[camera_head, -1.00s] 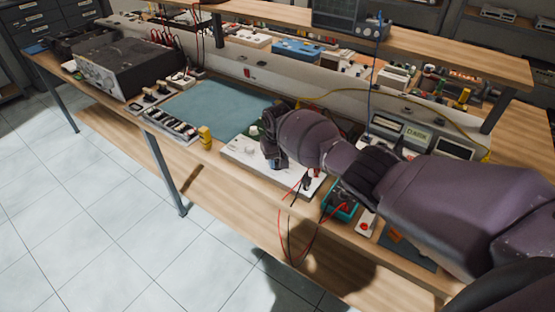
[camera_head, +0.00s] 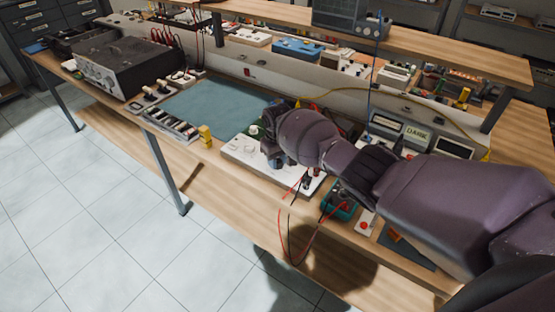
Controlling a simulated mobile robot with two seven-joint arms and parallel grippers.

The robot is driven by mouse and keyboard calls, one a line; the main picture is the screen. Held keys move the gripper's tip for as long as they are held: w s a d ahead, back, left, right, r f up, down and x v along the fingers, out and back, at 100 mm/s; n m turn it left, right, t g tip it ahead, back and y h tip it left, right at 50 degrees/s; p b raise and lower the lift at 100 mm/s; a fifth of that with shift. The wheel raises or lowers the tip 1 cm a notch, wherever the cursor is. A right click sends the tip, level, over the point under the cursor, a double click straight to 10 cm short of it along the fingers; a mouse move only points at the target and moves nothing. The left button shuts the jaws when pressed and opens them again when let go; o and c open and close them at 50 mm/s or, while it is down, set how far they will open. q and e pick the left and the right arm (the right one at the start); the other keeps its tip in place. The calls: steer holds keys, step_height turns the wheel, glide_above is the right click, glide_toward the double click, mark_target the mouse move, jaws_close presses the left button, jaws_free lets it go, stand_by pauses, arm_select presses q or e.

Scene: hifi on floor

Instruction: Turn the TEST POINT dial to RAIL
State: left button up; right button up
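A white panel (camera_head: 240,151) lies on the wooden bench near its front edge. A pale round knob shows on its left part, and a small green part (camera_head: 254,130) stands at its back edge. I cannot read any labels, so I cannot tell which knob is the TEST POINT dial or where it points. My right gripper (camera_head: 275,157) reaches in from the right and is low over the middle of the panel, pointing down. Its fingers are dark and small, and the wrist hides what is under and behind them. My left gripper is not in view.
A blue-grey mat (camera_head: 215,106) lies left of the panel, with a yellow object (camera_head: 206,135) at its front. A black instrument (camera_head: 117,70) stands far left. Red and black leads (camera_head: 290,245) hang over the front edge. A teal meter (camera_head: 342,208) sits right of the panel.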

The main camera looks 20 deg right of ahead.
mark_target(278, 161)
steer(key=o, duration=0.4)
step_height(278, 161, up, 11)
steer(key=shift+f+p, duration=0.1)
steer(key=shift+p, duration=0.75)
steer(key=shift+w, duration=0.1)
